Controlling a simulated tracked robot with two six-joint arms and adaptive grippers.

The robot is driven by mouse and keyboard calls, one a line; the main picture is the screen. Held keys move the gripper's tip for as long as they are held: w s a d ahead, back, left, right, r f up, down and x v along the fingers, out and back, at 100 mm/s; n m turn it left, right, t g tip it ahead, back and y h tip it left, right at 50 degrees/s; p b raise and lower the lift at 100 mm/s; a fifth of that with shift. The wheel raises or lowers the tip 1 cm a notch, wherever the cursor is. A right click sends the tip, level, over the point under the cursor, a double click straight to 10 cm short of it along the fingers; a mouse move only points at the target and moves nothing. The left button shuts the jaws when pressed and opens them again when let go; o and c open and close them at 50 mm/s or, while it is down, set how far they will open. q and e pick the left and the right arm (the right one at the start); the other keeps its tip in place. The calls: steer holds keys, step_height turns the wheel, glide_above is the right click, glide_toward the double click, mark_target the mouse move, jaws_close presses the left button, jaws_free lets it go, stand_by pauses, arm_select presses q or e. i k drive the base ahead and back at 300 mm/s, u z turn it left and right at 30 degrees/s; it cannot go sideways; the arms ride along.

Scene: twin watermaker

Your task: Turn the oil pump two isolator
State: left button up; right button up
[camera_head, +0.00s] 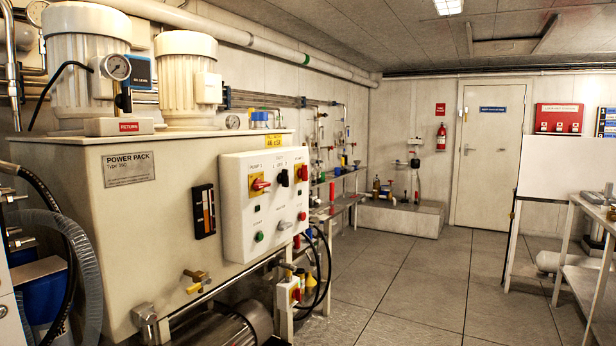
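A white control panel (265,222) is fixed to the front right of the cream power pack tank (120,210). Two red rotary isolators on yellow plates sit on its upper part: the left isolator (260,184) and the right isolator (302,172). The lettering above them is small; it seems to read pump 1 and pump 2, so the right one looks like the pump two isolator. The left handle looks roughly level; the right handle's angle is too small to tell. A black selector (284,177) sits between them. Neither of my grippers is in view.
A lower isolator box (289,292) with black hoses stands below the panel. A brass valve (197,281) sticks out of the tank's front. The grey tiled floor (400,285) is clear in the middle. A metal shelf bench (590,270) stands at the right.

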mark_target(302, 173)
steer(key=z, duration=0.55)
steer(key=k, duration=1.25)
steer(key=z, duration=0.6)
steer(key=i, duration=1.1)
steer(key=u, duration=0.55)
steer(key=i, duration=1.3)
steer(key=u, duration=1.2)
steer(key=i, duration=0.9)
steer(key=u, duration=0.5)
steer(key=k, duration=0.75)
steer(key=u, duration=0.2)
steer(key=i, duration=0.1)
steer(key=u, duration=0.05)
